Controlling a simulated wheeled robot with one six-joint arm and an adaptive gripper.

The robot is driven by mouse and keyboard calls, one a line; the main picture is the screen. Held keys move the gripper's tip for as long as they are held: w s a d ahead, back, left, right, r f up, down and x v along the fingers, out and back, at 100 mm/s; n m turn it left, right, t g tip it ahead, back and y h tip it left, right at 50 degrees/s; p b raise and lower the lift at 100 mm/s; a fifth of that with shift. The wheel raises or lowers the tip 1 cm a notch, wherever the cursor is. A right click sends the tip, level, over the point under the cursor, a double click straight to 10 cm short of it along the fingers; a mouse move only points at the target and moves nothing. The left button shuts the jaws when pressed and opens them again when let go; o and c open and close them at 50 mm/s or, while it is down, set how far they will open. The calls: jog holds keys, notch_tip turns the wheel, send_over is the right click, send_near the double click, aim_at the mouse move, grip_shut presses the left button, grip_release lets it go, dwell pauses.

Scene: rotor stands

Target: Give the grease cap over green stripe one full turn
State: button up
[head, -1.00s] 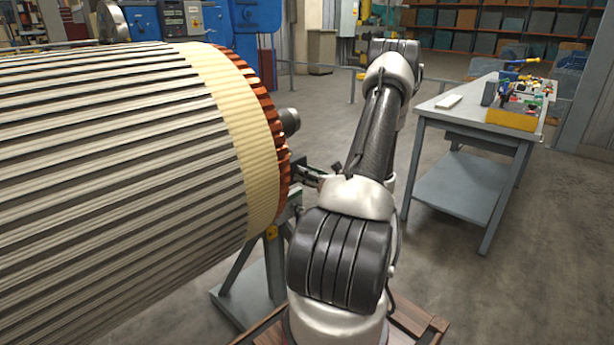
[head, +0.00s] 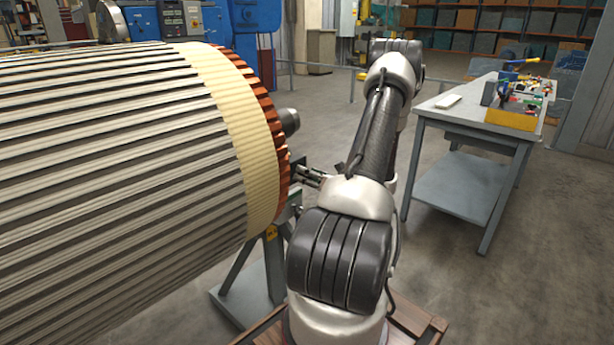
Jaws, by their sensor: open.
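A large ribbed rotor (head: 110,180) with a cream band and a copper-coloured toothed end ring fills the left of the head view. Its shaft end (head: 289,121) sticks out to the right. A grey stand (head: 250,275) is under this end. My gripper (head: 302,172) is small and partly hidden behind my own arm, just right of the copper ring. It is open. I cannot tell whether it touches anything. I cannot make out the grease cap or a green stripe; the stand's top is mostly hidden behind the rotor and my arm.
A grey workbench (head: 458,190) stands at the right, with a yellow bin (head: 511,119) and small coloured items on top. Blue machines (head: 170,20) and loaded shelves (head: 490,30) stand at the back. The floor between my arm and the bench is clear.

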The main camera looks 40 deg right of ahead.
jog(key=s, duration=1.1)
jog(key=shift+s+d, duration=0.2)
jog(key=shift+d, duration=0.2)
jog(key=shift+f, duration=0.1)
jog(key=s+a+f+n+g+y, duration=0.3)
jog(key=a+n+y, duration=0.1)
jog(key=a+n, duration=0.15)
jog(key=s+a+r+n+g+y, duration=0.2)
jog(key=s+a+r+n+g, duration=0.3)
jog(key=n, duration=0.3)
jog(key=s+a+r+n+g+y, duration=0.2)
jog(key=s+a+n+g, duration=0.3)
jog(key=a+n+g, duration=0.25)
notch_tip(320, 180, up, 11)
jog(key=a+n+g+h, duration=0.25)
jog(key=n+h, duration=0.55)
jog(key=n, duration=0.5)
jog(key=w+a+r+n+t+h, duration=0.1)
jog(key=w+a+r+n+t, duration=0.1)
jog(key=a+r+n+t, duration=0.2)
jog(key=a+r+n, duration=0.2)
jog(key=a+r, duration=0.1)
jog(key=r, duration=0.1)
jog(key=shift+w+a+r+n, duration=0.25)
jog(key=shift+w+r+n, duration=0.05)
